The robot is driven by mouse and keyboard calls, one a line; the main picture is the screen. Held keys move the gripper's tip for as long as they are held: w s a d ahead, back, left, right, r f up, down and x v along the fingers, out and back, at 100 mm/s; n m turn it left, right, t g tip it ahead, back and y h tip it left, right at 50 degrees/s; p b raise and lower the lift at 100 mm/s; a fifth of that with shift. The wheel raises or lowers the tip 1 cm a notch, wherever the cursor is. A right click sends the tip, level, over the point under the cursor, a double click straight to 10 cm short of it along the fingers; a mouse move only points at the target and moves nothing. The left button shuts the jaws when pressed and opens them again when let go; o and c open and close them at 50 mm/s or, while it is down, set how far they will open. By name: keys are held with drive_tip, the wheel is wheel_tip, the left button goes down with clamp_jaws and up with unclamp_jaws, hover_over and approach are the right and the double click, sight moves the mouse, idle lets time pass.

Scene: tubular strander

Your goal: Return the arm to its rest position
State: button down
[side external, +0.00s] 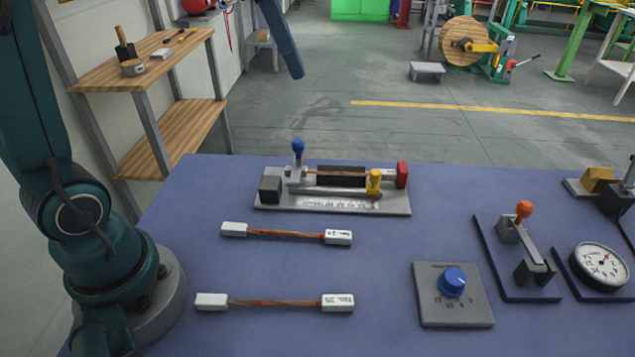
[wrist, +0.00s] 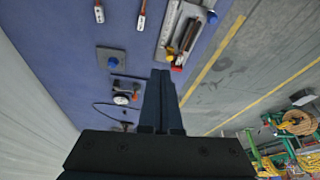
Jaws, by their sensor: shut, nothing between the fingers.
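My gripper (wrist: 161,74) shows in the wrist view, its dark fingers shut together with nothing between them. It is held up high, clear of the blue table (side external: 380,240). In the side external view my arm rises at the left edge, and the fingers cannot be made out there. The long grey fixture (side external: 335,203) with a blue knob, a red block and a yellow clamp sits at the back of the table; it also shows in the wrist view (wrist: 180,35).
Two white-ended wire samples (side external: 285,234) (side external: 275,302) lie in front of the fixture. A blue-knob dial panel (side external: 452,295), an orange-knob lever device (side external: 518,255) and a round gauge (side external: 600,265) stand at the right. A wooden shelf (side external: 150,60) stands behind left.

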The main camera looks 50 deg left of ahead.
drive_tip(key=s+d+f+n+t+y, duration=0.1)
drive_tip(key=s+f+n+t+y, duration=0.1)
drive_tip(key=s+f+n, duration=0.5)
drive_tip(key=s+f, duration=0.3)
drive_tip(key=s, duration=0.2)
drive_tip(key=shift+s+d+f, duration=0.15)
drive_tip(key=shift+f, duration=0.15)
